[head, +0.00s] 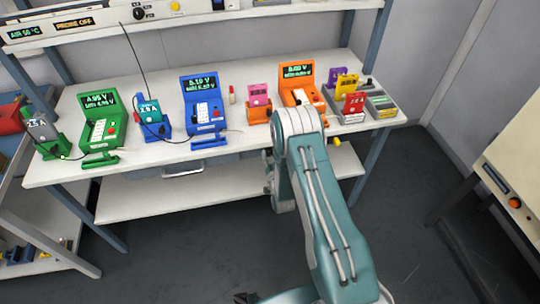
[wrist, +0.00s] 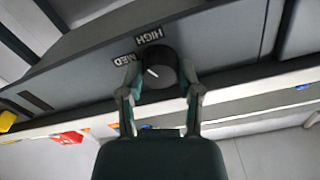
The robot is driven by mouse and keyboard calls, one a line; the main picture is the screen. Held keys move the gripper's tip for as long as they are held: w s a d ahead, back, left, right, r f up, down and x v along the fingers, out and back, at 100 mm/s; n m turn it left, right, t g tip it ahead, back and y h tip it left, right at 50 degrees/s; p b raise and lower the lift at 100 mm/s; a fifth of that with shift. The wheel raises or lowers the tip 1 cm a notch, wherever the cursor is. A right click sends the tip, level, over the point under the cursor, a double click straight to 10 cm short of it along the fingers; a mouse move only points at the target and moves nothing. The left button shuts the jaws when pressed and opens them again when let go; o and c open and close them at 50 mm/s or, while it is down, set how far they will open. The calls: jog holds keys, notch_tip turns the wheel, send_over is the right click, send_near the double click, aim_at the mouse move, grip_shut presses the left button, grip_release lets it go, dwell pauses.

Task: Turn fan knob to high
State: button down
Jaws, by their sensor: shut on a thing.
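In the wrist view, a round black knob (wrist: 161,61) with a short white pointer line sits on a grey panel (wrist: 85,62). The labels HIGH (wrist: 149,37) and MED (wrist: 127,59) beside it appear upside down. The pointer slants toward the picture's left, roughly toward the MED side. My gripper (wrist: 160,78) is shut on the knob, with one finger at each side. Any further label is hidden or out of view. In the head view, my arm reaches to the bench front, and I cannot make out the fingertips or this knob there.
The white bench (head: 233,132) carries several coloured testers, including green (head: 98,130), blue (head: 198,122) and orange (head: 290,96) ones. Thin black cables trail across its left part. An upper shelf holds displays and a black knob (head: 139,13). The floor (head: 185,250) in front is clear.

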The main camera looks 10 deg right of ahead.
jog(key=m, duration=0.5)
jog(key=shift+s+f, duration=0.15)
jog(key=shift+f, duration=0.15)
jog(key=shift+m, duration=0.4)
jog(key=shift+c, duration=1.5)
grip_release()
jog(key=shift+r, duration=0.1)
jog(key=shift+r, duration=0.1)
jog(key=s, duration=1.1)
jog(key=shift+s, duration=0.35)
